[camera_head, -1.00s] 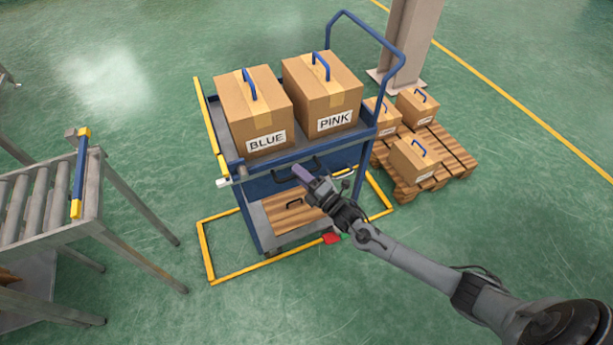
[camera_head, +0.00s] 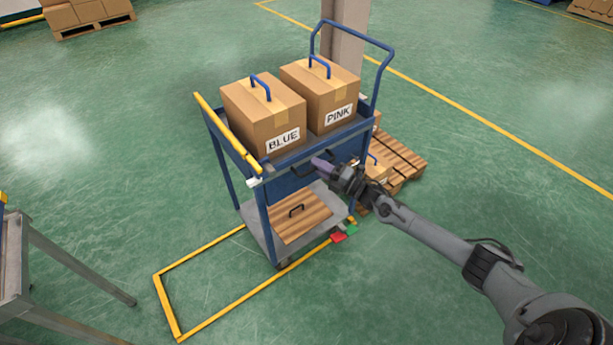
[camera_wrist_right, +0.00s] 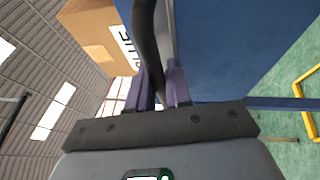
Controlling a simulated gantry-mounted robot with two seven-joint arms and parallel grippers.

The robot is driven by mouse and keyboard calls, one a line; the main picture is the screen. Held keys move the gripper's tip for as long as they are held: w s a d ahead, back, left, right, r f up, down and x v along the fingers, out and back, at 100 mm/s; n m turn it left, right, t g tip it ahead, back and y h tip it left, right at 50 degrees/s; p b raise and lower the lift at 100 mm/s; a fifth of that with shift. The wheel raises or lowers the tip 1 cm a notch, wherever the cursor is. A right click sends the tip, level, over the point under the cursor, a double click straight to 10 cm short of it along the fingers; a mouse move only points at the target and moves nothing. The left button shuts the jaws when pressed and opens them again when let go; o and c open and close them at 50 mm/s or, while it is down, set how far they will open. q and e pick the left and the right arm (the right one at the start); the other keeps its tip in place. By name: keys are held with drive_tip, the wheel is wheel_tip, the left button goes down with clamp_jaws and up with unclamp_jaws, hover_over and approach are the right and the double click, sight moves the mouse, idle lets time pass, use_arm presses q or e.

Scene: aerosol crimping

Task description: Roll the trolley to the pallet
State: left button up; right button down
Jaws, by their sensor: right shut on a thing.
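The blue trolley (camera_head: 225,166) stands at the middle of the head view, partly out of its yellow floor frame. Its top shelf carries two cartons, labelled BLUE (camera_head: 262,112) and PINK (camera_head: 321,98), each with a blue handle. My left gripper is not in view.
A yellow floor frame (camera_head: 170,311) lies at the trolley's left front. Red (camera_head: 338,237) and green (camera_head: 352,229) pieces show by its near right corner. A grey post (camera_head: 345,40) rises behind the trolley. A metal stand (camera_head: 75,268) is at left. Open green floor lies at left.

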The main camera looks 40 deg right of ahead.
drive_tip(key=shift+s+d, duration=0.1)
drive_tip(key=shift+d, duration=0.6)
drive_tip(key=c, duration=1.4)
unclamp_jaws()
drive_tip(key=shift+o, duration=1.4)
drive_tip(key=shift+d, duration=0.15)
